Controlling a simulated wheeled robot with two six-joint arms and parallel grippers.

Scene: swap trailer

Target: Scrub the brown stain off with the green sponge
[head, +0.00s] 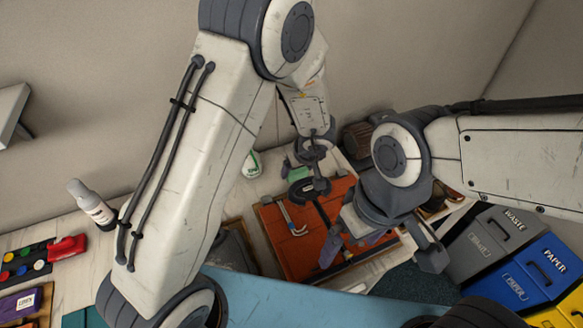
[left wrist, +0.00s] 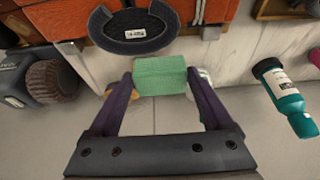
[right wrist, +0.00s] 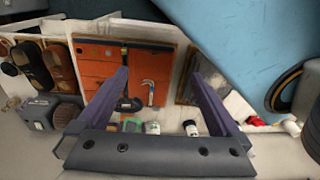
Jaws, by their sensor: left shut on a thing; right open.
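The green sponge (left wrist: 160,75) is held between the fingers of my left gripper (left wrist: 160,82), just above or on the pale counter; contact cannot be told. The sponge also shows in the head view (head: 298,174) and in the right wrist view (right wrist: 133,125). A small brown patch (left wrist: 122,96), possibly the stain, shows on the counter beside the left finger, partly covered by it; I cannot tell its full extent. My right gripper (head: 380,252) is open and empty, over the near right part of the orange board.
The orange board (head: 278,243) carries a hook-shaped tool. A dark curved piece (left wrist: 133,30) lies just beyond the sponge. A green-and-white can (head: 252,166) stands close by. A teal bottle (left wrist: 284,97) is to the right. A ribbed brown basket (left wrist: 52,80) is to the left.

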